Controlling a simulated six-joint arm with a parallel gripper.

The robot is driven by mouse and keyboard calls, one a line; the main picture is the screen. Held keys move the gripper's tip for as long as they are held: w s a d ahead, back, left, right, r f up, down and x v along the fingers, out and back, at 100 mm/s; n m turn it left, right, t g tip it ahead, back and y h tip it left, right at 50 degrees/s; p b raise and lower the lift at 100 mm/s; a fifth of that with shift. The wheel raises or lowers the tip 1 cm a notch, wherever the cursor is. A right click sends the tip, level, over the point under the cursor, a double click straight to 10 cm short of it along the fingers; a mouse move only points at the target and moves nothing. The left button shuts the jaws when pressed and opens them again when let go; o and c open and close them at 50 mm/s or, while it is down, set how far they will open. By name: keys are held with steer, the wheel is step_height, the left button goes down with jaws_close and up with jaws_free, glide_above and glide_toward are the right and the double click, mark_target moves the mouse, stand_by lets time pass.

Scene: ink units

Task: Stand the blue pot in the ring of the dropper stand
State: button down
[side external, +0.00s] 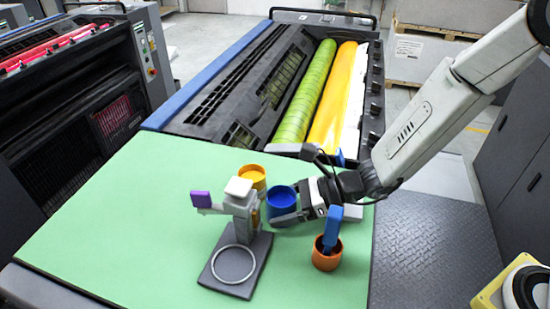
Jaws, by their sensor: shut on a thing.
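The blue pot (281,202) is in my gripper (287,208), which is shut on it from the right. The near finger shows along the pot's front, and the far one is mostly hidden. The pot looks upright with its open top up. I cannot tell how high above the green surface it is. The dropper stand (241,212) is to the left of the pot, with a grey column, a pale cap and a purple-ended arm. Its pale ring (233,279) lies on the dark base plate at the front and looks empty. The pot is behind and right of the ring.
A yellow pot (252,175) stands behind the stand's column. An orange pot (326,262) with a blue tool (332,226) in it stands right of the base plate, below my wrist. The green table (110,225) is clear at left. Press rollers (305,92) lie behind.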

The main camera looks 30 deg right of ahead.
steer(key=shift+f, duration=0.1)
jaws_free()
stand_by(0.3)
steer(key=shift+s+d+r, duration=0.2)
steer(key=shift+d+r, duration=0.15)
steer(key=shift+d, duration=0.1)
steer(key=v, duration=1.1)
steer(key=shift+s+f, duration=0.1)
